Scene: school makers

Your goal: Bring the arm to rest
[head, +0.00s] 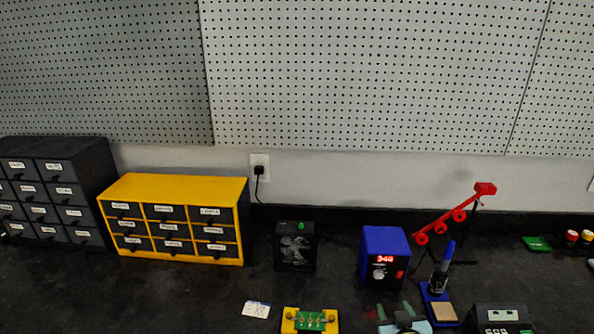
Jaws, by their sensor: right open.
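My right gripper (395,312) shows only in part at the bottom edge of the head view, right of the middle. Its fingertips point up the picture, apart from each other, with nothing seen between them. It is over the front of the dark bench (190,300), between a green circuit board in a yellow holder (310,320) and a blue soldering iron stand (437,303). The rest of the right arm is cut off below the frame. My left gripper is not in view.
A blue soldering station (384,257), a black fan box (295,247) and a red jointed arm (450,217) stand behind. Yellow (180,188) and black (75,150) drawer cabinets stand at left. A white card (256,309) lies in front. The bench's left front is clear.

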